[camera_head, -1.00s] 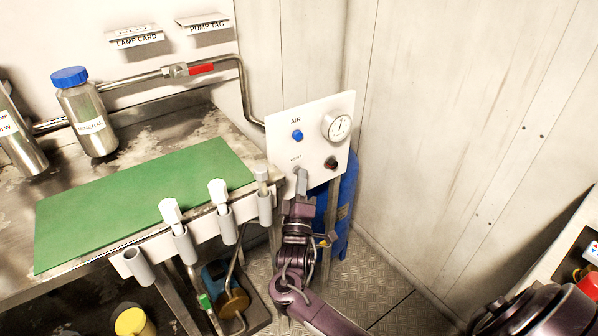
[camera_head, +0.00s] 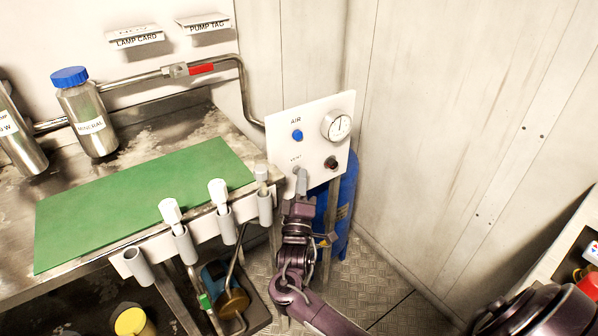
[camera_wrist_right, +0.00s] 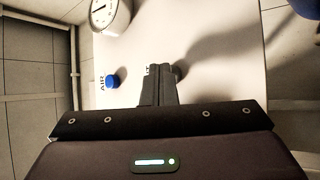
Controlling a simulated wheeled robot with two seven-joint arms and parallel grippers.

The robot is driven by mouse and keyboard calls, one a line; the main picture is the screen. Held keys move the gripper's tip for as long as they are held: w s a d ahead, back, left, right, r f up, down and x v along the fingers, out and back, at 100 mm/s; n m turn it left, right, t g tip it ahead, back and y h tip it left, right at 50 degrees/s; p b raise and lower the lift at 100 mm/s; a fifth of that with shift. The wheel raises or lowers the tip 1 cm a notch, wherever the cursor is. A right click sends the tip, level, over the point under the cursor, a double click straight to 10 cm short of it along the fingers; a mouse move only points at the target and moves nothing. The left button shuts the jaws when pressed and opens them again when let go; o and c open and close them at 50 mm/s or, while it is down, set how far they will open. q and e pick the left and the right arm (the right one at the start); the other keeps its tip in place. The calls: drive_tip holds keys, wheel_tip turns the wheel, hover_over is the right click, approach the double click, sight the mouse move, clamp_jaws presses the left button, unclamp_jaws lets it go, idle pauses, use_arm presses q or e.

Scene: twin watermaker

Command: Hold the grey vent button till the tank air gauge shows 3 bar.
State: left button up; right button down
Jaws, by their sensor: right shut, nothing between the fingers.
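The white air panel (camera_head: 312,125) stands at the end of the bench. It carries a blue button (camera_head: 297,135), a dark red knob (camera_head: 331,163), the round air gauge (camera_head: 337,126) and the grey vent button (camera_head: 296,170) under a small label. The gauge needle points roughly upward; its numbers are too small to read. My right gripper (camera_head: 302,176) is shut and empty, its fingertips at the vent button. In the right wrist view the fingertips (camera_wrist_right: 159,70) overlap the button (camera_wrist_right: 179,73); I cannot tell how far it is pressed. My left gripper is out of view.
A blue cylinder (camera_head: 347,205) stands behind the panel. The bench with a green mat (camera_head: 140,200) and grey tube holders (camera_head: 228,226) lies left of my right arm. Bare wall panels (camera_head: 450,120) stand on the right.

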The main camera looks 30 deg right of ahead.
idle(0.5)
drive_tip(key=shift+s+p, duration=0.7)
drive_tip(key=shift+s, duration=0.15)
drive_tip(key=s+p, duration=0.2)
drive_tip(key=s, duration=0.1)
drive_tip(key=s+p, duration=0.1)
drive_tip(key=s, duration=0.1)
drive_tip(key=shift+d, duration=0.25)
idle(0.4)
